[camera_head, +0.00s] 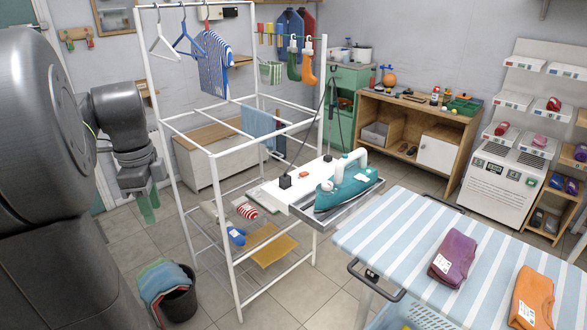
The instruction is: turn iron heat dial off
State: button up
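The teal iron (346,188) with a white handle lies on a metal tray (352,202) at the end of the white board (276,194), on the right side of the white rack. A small round light part shows near its front left, but I cannot tell whether it is the heat dial or how it is set. My gripper (148,205), with green fingers pointing down, hangs at the left in front of the rack. It is well apart from the iron and holds nothing I can make out. The gap between its fingers is too small to judge.
The white drying rack (233,240) with hanging clothes stands between my gripper and the iron. A striped ironing table (400,232) with folded purple (452,258) and orange (532,299) cloths is at the right. A black bin (179,298) stands below my gripper. Tiled floor is open around the rack.

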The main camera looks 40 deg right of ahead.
aim_at(327, 185)
jog(key=i+l+z, duration=0.1)
jog(key=i+l, duration=0.15)
jog(key=i, duration=0.15)
jog(key=i+l+z, duration=0.1)
jog(key=i, duration=0.35)
jog(key=i+l+z, duration=0.1)
jog(key=i+l, duration=0.2)
jog(key=i+z, duration=0.1)
jog(key=z, duration=1.9)
